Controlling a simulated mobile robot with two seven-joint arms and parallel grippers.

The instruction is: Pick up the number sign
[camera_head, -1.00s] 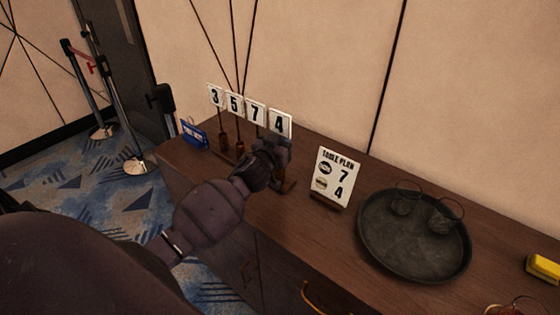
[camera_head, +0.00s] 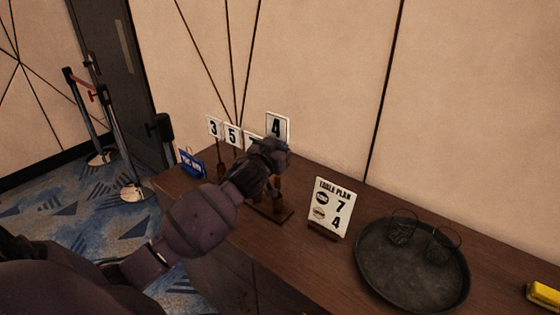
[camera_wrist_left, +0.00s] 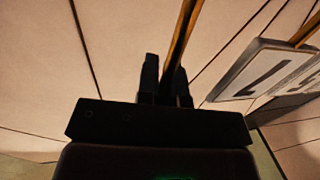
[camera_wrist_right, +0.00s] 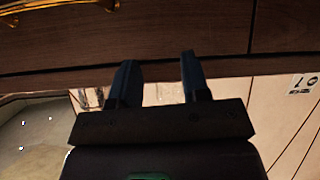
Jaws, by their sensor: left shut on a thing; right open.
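The number sign 4 (camera_head: 278,124), a white plate with a black 4 on a stick, is raised above the other signs. My left gripper (camera_head: 274,152) is shut on its stick; the brass-coloured stick (camera_wrist_left: 183,35) also shows between the fingers in the left wrist view (camera_wrist_left: 165,88). Signs 3 (camera_head: 214,127) and 5 (camera_head: 232,135) stand to the left, with the 7 sign (camera_head: 252,142) partly hidden by my gripper. The table plan card (camera_head: 330,206), showing 7 and 4, stands to the right. My right gripper (camera_wrist_right: 161,82) is open and empty, below the cabinet top in its wrist view.
A wooden stand (camera_head: 271,213) is under my left gripper. A dark round tray (camera_head: 405,275) with two glasses is on the cabinet right of the card, and a yellow object (camera_head: 543,294) lies at the far right. A small blue sign (camera_head: 191,163) is at the left end.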

